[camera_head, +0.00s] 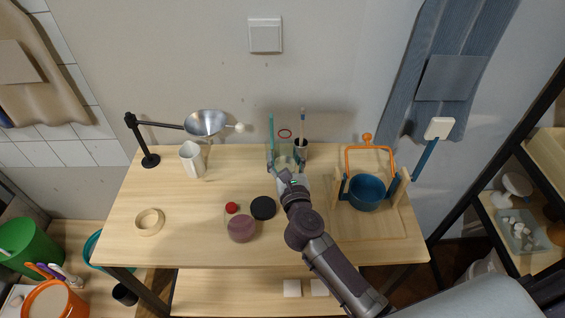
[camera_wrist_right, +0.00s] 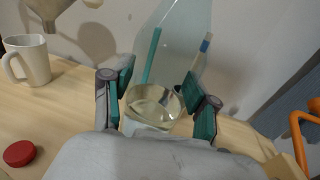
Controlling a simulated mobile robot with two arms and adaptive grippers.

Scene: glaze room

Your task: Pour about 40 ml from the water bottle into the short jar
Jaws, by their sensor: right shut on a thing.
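The clear water bottle (camera_head: 285,160) stands out faintly against the wall, with a red ring at its top and a teal strip along its side. My right gripper (camera_head: 287,172) is shut around its lower body. In the right wrist view the bottle (camera_wrist_right: 178,38) rises between the teal-padded fingers (camera_wrist_right: 160,102), with pale liquid low inside. It looks about upright; I cannot tell whether its base touches the table. A short jar (camera_head: 240,230) with mauve contents sits at the table's front middle, apart from the gripper. My left gripper is out of view.
A red cap (camera_head: 231,207) and black lid (camera_head: 263,208) lie by the jar. A white mug (camera_head: 191,159), funnel on a stand (camera_head: 205,122) and tape roll (camera_head: 149,221) are left. A dark brush cup (camera_head: 301,152) is close behind the gripper; a blue pot (camera_head: 367,193) is right.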

